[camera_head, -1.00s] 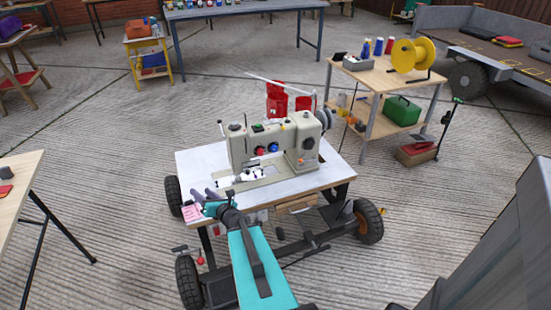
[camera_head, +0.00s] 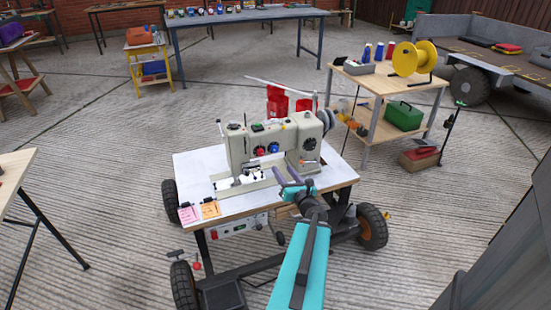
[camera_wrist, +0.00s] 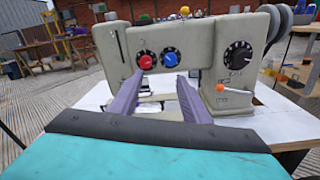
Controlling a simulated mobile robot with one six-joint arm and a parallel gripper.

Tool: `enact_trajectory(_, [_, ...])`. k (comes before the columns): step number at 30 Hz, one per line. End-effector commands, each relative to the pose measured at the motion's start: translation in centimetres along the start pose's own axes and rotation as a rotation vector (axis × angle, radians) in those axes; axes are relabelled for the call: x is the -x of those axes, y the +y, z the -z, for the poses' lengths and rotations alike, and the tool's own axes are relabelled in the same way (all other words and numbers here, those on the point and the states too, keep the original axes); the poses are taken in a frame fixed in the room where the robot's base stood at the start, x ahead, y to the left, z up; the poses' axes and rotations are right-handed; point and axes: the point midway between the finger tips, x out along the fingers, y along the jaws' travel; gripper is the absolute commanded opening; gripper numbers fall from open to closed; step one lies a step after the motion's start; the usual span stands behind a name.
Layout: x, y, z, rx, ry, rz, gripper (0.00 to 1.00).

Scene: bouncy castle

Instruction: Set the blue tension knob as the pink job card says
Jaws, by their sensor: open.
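The blue tension knob (camera_wrist: 171,58) is on the front of the sewing machine (camera_head: 243,146), just right of a red knob (camera_wrist: 146,60); the blue knob also shows in the head view (camera_head: 275,152). Each has a dark dial behind it. The pink job card (camera_head: 189,214) lies at the table's front left corner, beside an orange card (camera_head: 210,209); its writing is too small to read. My gripper (camera_head: 290,178) is open and empty in front of the machine, short of the knobs. In the wrist view its purple fingers (camera_wrist: 155,95) point toward the knobs, one on each side below them.
A black dial (camera_wrist: 238,54) and an orange-tipped lever (camera_wrist: 222,88) are on the machine's right column. The white tabletop (camera_head: 196,168) is clear at left. Red containers (camera_head: 277,100) stand behind. A side table (camera_head: 340,68) stands at right.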

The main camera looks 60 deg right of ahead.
Motion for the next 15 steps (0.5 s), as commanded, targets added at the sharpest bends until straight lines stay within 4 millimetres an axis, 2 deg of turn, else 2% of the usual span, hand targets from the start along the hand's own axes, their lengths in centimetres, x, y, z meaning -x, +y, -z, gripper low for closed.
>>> enact_trajectory(1, [0.4, -0.9, -0.1, 0.002, -0.005, 0.014, 0.43])
enact_trajectory(4, [0.8, -1.9, -0.4, 0.003, -0.011, 0.028, 0.43])
enact_trajectory(15, [0.9, -2.1, -0.5, 0.003, -0.012, 0.032, 0.43])
